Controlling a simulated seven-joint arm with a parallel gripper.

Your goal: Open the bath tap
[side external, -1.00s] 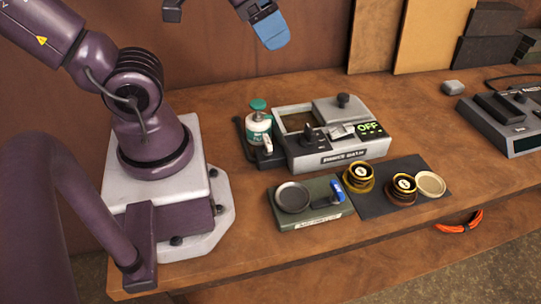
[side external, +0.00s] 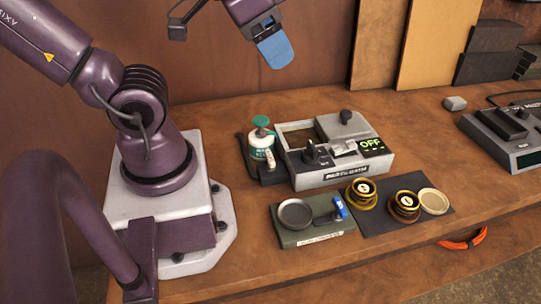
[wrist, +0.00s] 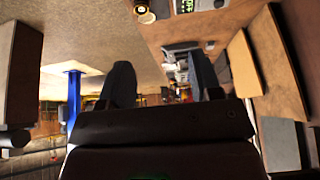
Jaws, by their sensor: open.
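A grey bath unit (side external: 345,178) stands on the wooden bench in the side view, with an open basin (side external: 299,137), a black knob (side external: 317,153) at its front and a lit "OFF" display (side external: 371,145). In front of it, a green block (side external: 312,236) carries a round dish (side external: 295,213) and a blue-handled lever (side external: 340,208). I cannot tell for certain which part is the tap. My gripper (side external: 274,50) is high above and behind the bath unit, touching nothing. In the wrist view, its two dark fingers (wrist: 163,84) are spread apart, with nothing held between them.
A green-capped bottle (side external: 261,146) stands left of the bath unit. A dark mat (side external: 385,226) with brass parts (side external: 404,207) lies right of the block. A grey device (side external: 508,132) is at far right. Panels (side external: 425,45) lean on the back wall.

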